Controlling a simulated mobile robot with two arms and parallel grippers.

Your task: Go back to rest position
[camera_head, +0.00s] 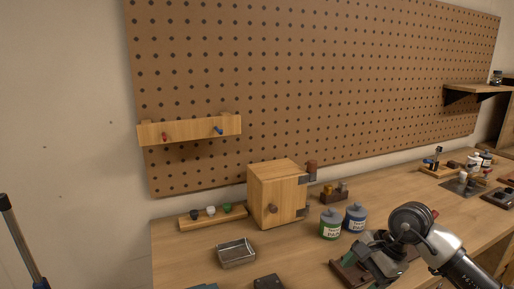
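My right arm comes in from the lower right, and its gripper (372,264) hangs low over the front of the wooden workbench (305,257). A dark brown block with a green part (347,262) lies right by the gripper and is partly hidden by it. The fingers are small and overlap the block, so I cannot tell if they are open, shut or touching it. My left gripper is not in view.
A wooden box (276,199), a green-labelled can (330,224), a blue-labelled can (355,217) and a metal tray (236,252) stand on the bench. A pegboard (320,80) covers the wall. A dark rod (20,240) rises at the left edge.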

